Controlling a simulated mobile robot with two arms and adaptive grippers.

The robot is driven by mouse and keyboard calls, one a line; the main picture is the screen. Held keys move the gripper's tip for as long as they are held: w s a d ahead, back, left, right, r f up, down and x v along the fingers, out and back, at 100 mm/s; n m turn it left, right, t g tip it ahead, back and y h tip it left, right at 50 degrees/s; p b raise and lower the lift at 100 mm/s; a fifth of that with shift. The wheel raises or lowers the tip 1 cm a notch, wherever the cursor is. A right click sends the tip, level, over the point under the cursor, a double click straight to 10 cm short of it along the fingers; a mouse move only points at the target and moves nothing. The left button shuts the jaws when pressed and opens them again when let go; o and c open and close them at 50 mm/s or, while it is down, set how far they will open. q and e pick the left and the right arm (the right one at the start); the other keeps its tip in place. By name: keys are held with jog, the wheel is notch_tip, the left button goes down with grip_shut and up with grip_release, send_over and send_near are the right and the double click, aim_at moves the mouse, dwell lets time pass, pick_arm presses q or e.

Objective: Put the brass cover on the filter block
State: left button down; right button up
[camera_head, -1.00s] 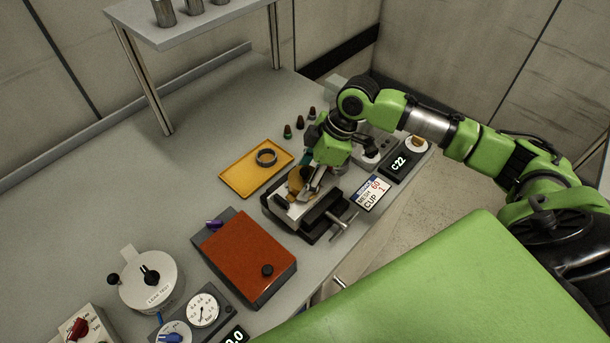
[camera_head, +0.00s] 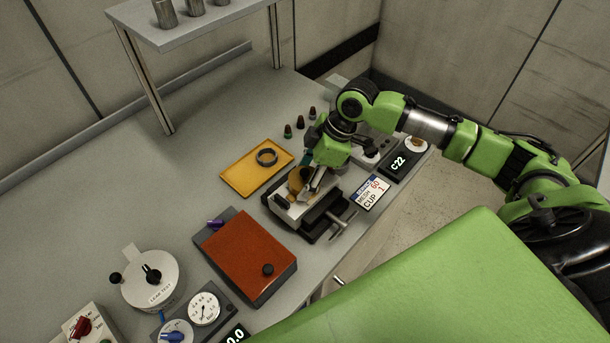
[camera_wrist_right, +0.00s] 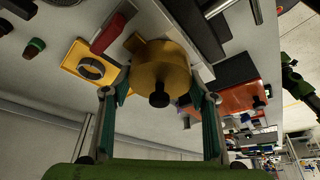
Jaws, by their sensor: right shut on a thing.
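The brass cover (camera_wrist_right: 160,68) is a round yellow disc with a dark knob, between the fingers of my right gripper (camera_wrist_right: 160,105) in the right wrist view. My right gripper (camera_head: 306,180) is shut on it, over the vise (camera_head: 302,213) in the head view. The brass colour (camera_head: 296,180) shows beside the fingers there. The filter block is mostly hidden under the gripper and cover; a pale block (camera_head: 291,207) shows in the vise. I cannot tell whether the cover touches it. My left gripper is not in view.
A yellow tray (camera_head: 236,180) with a dark ring (camera_head: 266,157) lies left of the vise. A red-topped box (camera_head: 245,252) stands in front. A mesh cup card (camera_head: 370,192) and a C22 display (camera_head: 398,163) are to the right. Small coloured-capped pieces (camera_head: 300,122) stand behind.

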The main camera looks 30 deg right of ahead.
aim_at(305, 171)
jog(key=o, duration=1.3)
jog(key=shift+o, duration=0.4)
jog(key=o, duration=0.7)
jog(key=shift+r, duration=0.1)
notch_tip(305, 171, up, 8)
jog(key=p, duration=0.8)
jog(key=shift+p, duration=0.4)
